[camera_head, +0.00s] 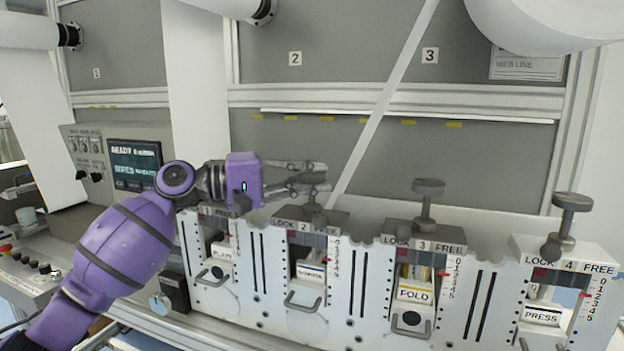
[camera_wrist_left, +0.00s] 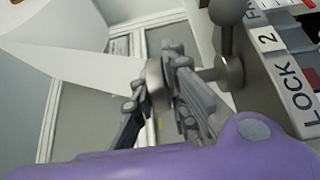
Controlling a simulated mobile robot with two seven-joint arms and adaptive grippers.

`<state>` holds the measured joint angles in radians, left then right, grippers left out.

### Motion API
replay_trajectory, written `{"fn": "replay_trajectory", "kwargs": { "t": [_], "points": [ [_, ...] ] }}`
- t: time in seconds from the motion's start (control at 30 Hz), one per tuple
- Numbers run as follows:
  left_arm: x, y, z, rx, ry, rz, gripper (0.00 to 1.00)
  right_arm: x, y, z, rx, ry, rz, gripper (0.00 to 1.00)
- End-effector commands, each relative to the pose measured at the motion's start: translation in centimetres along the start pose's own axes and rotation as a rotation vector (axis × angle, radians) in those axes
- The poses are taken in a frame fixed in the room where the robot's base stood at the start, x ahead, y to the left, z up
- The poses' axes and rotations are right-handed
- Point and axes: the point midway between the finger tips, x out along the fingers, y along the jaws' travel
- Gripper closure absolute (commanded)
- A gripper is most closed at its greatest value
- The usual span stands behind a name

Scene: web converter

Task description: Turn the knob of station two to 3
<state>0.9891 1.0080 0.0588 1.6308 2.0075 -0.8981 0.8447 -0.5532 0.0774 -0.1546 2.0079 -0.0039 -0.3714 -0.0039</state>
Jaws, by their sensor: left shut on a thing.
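Station two (camera_head: 303,226) is a white unit with a "LOCK 2" plate and a 0-to-5 scale (camera_head: 336,257) at its right; its pointer reading is too small to tell. My left gripper (camera_head: 318,180) reaches in from the left above it, its fingers shut around the station's knob. In the left wrist view the grey knob (camera_wrist_left: 157,84) sits between the two fingers (camera_wrist_left: 170,85), with its stem running right to the unit. In the head view the fingers mostly hide the knob. A dark ball-ended lever (camera_wrist_left: 228,12) stands close beside the stem. My right gripper is not in view.
Stations one (camera_head: 211,225), three (camera_head: 413,262) and four (camera_head: 545,285) flank station two. Station three's knob (camera_head: 428,187) and station four's knob (camera_head: 572,202) stand up tall at the right. A white web strip (camera_head: 375,110) slants down behind my left gripper. A control box with a screen (camera_head: 134,163) is at left.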

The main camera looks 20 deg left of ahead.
Motion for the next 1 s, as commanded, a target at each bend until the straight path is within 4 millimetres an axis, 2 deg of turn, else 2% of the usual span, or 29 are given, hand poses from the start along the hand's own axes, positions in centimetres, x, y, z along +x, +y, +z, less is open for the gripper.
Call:
{"fn": "replay_trajectory", "kwargs": {
  "t": [0.4, 0.9, 0.93, 1.0],
  "points": [
    [-0.02, 0.37, -0.04, 0.003, -0.179, 0.005, 1.0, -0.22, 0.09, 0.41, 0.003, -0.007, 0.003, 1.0],
    [-0.05, 0.44, -0.03, 0.004, -0.198, 0.004, 1.0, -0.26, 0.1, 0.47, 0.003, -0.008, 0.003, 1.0],
    [-0.05, 0.44, -0.03, 0.004, -0.198, 0.004, 0.86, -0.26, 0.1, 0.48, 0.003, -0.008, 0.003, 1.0],
    [-0.04, 0.42, -0.03, 0.004, -0.198, 0.004, 0.76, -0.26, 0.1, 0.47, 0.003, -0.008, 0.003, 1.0]
  ]
}}
